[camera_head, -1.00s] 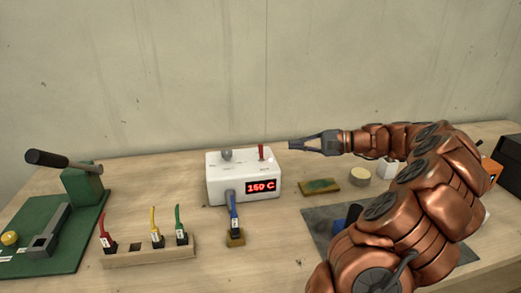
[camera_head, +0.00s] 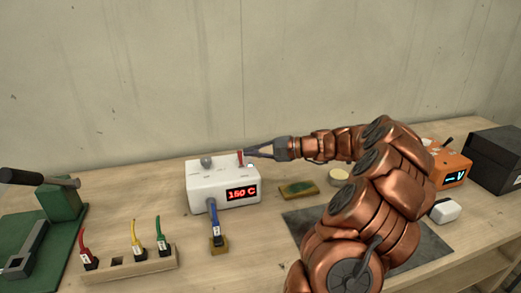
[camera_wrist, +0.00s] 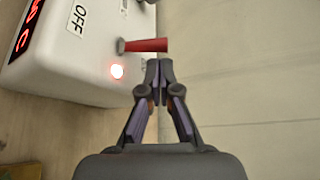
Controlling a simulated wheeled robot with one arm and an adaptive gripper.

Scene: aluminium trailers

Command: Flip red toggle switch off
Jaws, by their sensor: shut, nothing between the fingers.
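The red toggle switch (camera_head: 240,158) stands up from the top of a white box (camera_head: 205,190) whose red display reads 150 C or 160 C. In the wrist view the red toggle (camera_wrist: 147,45) sticks out from the box top near an "OFF" label (camera_wrist: 78,18). My gripper (camera_head: 248,153) is at the right side of the toggle. In the wrist view my gripper (camera_wrist: 159,63) has its fingertips together and empty, right by the toggle; I cannot tell whether they touch it.
A wooden strip (camera_head: 128,268) with coloured plugs stands front left. A green base with a lever (camera_head: 60,200) is at far left. An orange device (camera_head: 452,168) stands right.

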